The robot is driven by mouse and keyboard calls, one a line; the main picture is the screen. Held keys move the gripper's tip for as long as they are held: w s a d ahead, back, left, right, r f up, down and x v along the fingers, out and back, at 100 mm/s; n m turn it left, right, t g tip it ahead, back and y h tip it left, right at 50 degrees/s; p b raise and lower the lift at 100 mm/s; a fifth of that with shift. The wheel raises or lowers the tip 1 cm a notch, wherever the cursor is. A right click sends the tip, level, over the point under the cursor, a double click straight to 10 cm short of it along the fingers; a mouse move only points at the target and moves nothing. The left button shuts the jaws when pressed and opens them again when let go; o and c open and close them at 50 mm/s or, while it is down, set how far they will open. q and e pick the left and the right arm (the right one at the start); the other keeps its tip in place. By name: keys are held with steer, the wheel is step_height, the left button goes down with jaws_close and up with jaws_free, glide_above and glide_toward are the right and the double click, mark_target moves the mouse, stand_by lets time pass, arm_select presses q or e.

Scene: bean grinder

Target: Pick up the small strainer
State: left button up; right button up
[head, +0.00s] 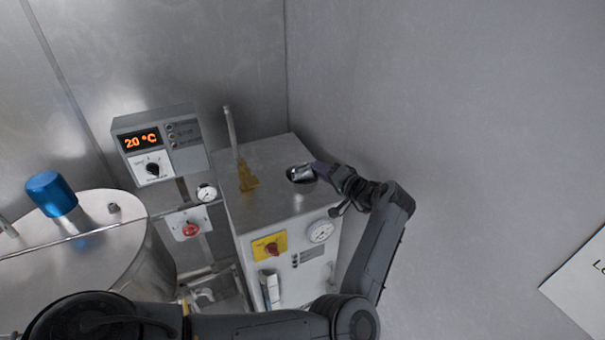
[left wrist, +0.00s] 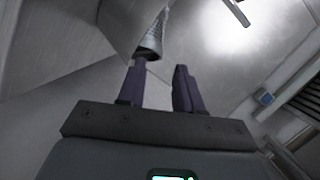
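The small strainer (head: 300,173) looks like a small grey metal cup at a dark round opening in the top of the box-shaped machine. In the left wrist view the strainer (left wrist: 152,38) is a grey, mesh-like piece just past the tip of the left-hand finger. My left gripper (head: 321,170) reaches it from the right in the head view. In the left wrist view the two purple fingers of the gripper (left wrist: 160,66) stand apart, with a clear gap between them. Whether a finger touches the strainer, I cannot tell. My right gripper is in neither view.
The grinder-like machine (head: 265,205) has a brown fitting with an upright rod (head: 247,178) on its top, left of the strainer. A temperature display box (head: 160,145) and a round steel vessel (head: 90,245) with a blue cylinder (head: 51,193) stand further left. A grey wall bounds the right.

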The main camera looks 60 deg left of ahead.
mark_target(305, 174)
arm_select(q)
steer(key=shift+p+x, duration=0.3)
steer(key=shift+x, duration=1.45)
steer(key=shift+c, duration=0.5)
jaws_close()
